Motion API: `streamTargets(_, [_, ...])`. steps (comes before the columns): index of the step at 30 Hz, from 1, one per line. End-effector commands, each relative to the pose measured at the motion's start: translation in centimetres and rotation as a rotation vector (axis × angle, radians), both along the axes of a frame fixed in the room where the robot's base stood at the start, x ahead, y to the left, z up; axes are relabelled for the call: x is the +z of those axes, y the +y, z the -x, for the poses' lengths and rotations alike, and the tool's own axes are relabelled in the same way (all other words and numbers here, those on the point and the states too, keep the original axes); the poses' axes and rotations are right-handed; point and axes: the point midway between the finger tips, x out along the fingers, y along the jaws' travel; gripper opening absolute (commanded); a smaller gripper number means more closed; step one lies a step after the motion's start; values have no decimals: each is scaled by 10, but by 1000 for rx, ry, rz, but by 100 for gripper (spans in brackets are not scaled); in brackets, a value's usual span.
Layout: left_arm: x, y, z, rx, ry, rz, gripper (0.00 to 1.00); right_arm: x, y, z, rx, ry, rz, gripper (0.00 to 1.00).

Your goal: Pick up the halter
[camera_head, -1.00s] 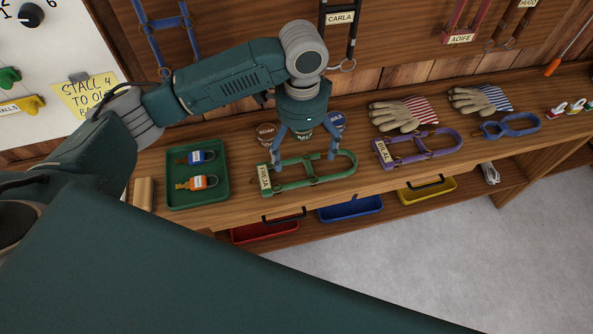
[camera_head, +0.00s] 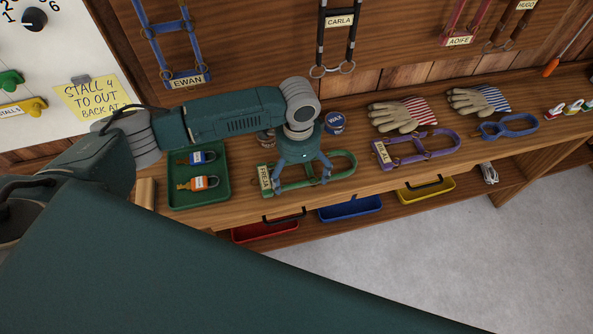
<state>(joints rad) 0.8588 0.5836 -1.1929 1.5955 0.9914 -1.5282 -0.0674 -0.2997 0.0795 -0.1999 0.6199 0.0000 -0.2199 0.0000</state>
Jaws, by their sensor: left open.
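A green halter (camera_head: 339,163) with a name tag, seemingly FREJA, lies flat on the wooden bench. My left gripper (camera_head: 301,184) points down over it, open. Its two fingers are spread over the halter's middle, and the gripper hides part of it. I cannot tell whether the fingertips touch the straps. A purple halter (camera_head: 417,150) with its own tag lies to the right on the bench. Other halters hang on the wall: a blue one tagged EWAN (camera_head: 168,42), a black one tagged CARLA (camera_head: 323,45) and a red one tagged AOIFE (camera_head: 448,28). My right gripper is not in view.
A green tray (camera_head: 198,204) with two padlocks stands left of the gripper. A WAX tin (camera_head: 335,122) and another tin (camera_head: 265,141) stand just behind it. Gloves (camera_head: 397,115) lie further right. Red, blue and yellow bins (camera_head: 350,209) sit below the bench.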

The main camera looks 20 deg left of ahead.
Motion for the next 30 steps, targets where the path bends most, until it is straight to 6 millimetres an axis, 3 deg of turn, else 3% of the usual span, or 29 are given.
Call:
streamTargets(4, [0,0,0,0,0,0,100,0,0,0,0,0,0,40])
streamTargets(11, [0,0,0,0,1,-1,55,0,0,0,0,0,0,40])
streamTargets(23, [9,0,-1,1,-1,0,54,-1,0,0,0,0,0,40])
streamTargets(30, [51,0,-2,0,-6,1,54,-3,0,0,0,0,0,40])
